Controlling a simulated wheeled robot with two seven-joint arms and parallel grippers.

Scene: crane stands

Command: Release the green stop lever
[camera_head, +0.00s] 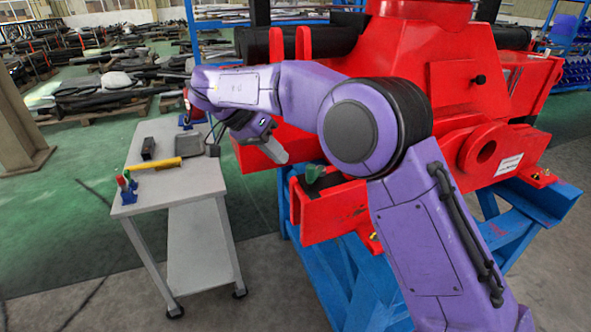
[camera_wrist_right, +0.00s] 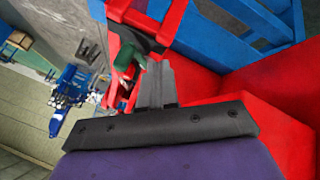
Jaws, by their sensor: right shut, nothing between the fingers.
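The green stop lever (camera_head: 315,173) sits on the red bracket at the front of the red crane part (camera_head: 330,215). It also shows in the right wrist view (camera_wrist_right: 127,57), just left of the fingers. My right gripper (camera_head: 276,153) is shut and empty, beside the red body and a little left of the lever in the head view. Its grey fingers (camera_wrist_right: 157,82) are together in the wrist view. A gap between fingers and lever shows in the head view; in the wrist view they look close, and contact cannot be told. My left gripper is not in view.
A grey table (camera_head: 190,183) stands left, holding a yellow-handled tool (camera_head: 158,164), a black box (camera_head: 148,149), a grey tray (camera_head: 191,142) and red and green handles in a blue holder (camera_head: 128,194). A blue stand (camera_head: 350,280) supports the crane part. Floor between table and stand is clear.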

